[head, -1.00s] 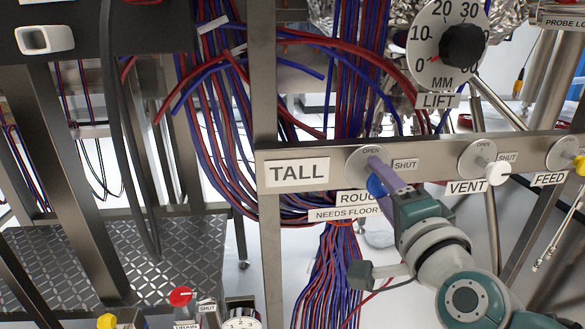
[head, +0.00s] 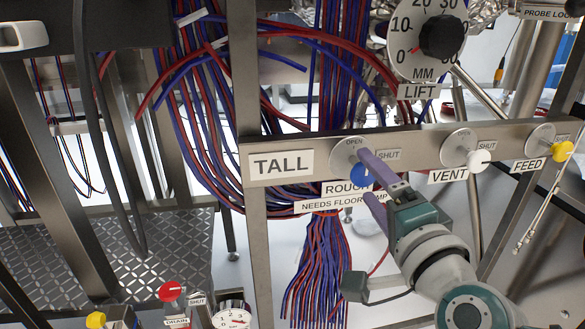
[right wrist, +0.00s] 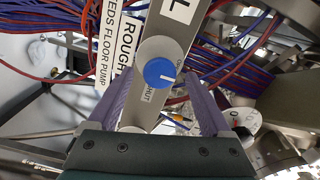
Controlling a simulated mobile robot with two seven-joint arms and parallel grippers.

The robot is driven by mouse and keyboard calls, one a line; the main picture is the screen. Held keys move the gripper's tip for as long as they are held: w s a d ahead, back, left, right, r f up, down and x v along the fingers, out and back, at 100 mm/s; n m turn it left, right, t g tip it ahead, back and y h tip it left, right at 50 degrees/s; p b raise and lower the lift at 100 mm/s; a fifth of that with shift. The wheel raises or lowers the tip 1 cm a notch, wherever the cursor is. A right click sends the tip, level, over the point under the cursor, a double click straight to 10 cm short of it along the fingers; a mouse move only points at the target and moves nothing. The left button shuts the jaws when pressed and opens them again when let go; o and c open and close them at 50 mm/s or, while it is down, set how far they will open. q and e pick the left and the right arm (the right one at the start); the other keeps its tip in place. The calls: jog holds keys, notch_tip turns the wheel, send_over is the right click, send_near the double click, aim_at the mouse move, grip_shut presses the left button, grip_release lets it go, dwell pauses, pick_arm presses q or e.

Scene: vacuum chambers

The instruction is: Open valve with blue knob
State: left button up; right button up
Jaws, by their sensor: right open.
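The blue knob (head: 361,175) sits on a round dial plate (head: 348,152) marked OPEN and SHUT, on a metal panel strip above the ROUGH label. My right gripper (head: 368,180) is open at the knob, its purple fingers spread above and below it. In the right wrist view the blue knob (right wrist: 159,72) shows ahead, between and beyond the open fingers of my right gripper (right wrist: 160,96). A short white line on the knob points right in that view. I see no contact between fingers and knob. My left gripper is not in view.
A white VENT knob (head: 478,160) and a yellow FEED knob (head: 562,151) sit farther right on the strip. The LIFT dial (head: 428,40) is above. Red and blue cable bundles (head: 325,240) hang behind. A red DRAIN knob (head: 170,291) is low left.

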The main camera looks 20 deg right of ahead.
jog(key=v, duration=0.7)
jog(key=shift+p, duration=0.4)
jog(key=s+a+r+n+g+y+p, duration=0.4)
jog(key=a+r+n+g+y+p, duration=0.35)
jog(key=a+r+n+p, duration=0.75)
jog(key=s+d+r+n+g+h+p, duration=0.45)
jog(key=s+d+r+g+p, duration=0.3)
jog(key=s+r+p, duration=0.65)
notch_tip(320, 180, up, 33)
jog(key=t+y+p, duration=0.1)
jog(key=p, duration=3.6)
jog(key=shift+w, duration=0.45)
